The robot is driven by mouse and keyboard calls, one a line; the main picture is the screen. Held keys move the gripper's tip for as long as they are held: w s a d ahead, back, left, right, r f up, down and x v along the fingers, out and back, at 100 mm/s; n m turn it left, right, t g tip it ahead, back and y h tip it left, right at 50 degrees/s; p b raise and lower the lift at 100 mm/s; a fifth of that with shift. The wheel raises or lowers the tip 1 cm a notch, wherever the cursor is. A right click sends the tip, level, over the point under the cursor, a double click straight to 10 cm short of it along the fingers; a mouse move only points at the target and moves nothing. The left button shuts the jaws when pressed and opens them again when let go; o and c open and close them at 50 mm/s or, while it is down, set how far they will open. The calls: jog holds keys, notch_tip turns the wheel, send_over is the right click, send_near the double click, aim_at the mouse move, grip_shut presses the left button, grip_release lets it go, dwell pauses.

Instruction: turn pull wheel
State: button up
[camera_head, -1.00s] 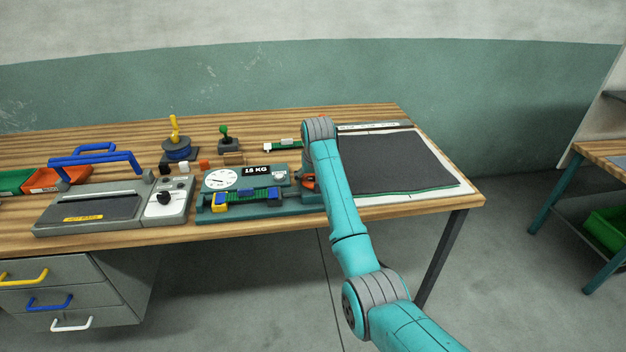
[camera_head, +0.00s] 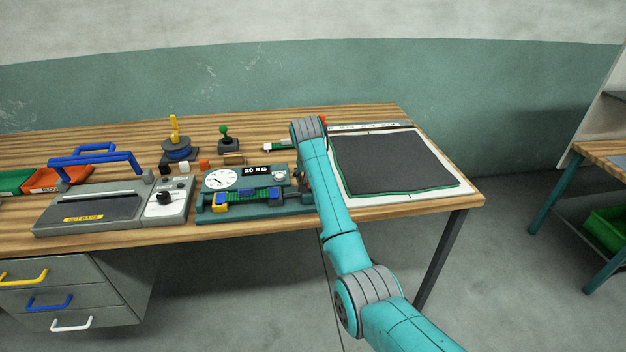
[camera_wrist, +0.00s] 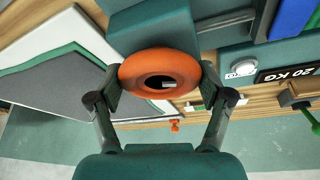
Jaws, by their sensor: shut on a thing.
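The pull wheel (camera_wrist: 160,64) is an orange ring with a dark centre hole, in the wrist view. My gripper (camera_wrist: 160,85) is shut on it, one finger at each side of the rim. The wheel is on the right end of the teal pull tester (camera_head: 240,208), mostly hidden behind my arm in the head view. The tester has a white dial (camera_head: 221,179) and a black display (camera_head: 264,170) reading 20 KG. It also carries a yellow and blue clamp part (camera_head: 245,198).
A dark sheet with green edging (camera_head: 395,163) lies on a white board right of the arm. A grey heat sealer (camera_head: 88,207) with a blue handle stands at left. A green-knobbed lever (camera_head: 227,137) and a yellow-handled round tool (camera_head: 177,142) stand behind.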

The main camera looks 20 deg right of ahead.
jog(key=o, duration=1.1)
jog(key=v, duration=1.2)
dwell(0.5)
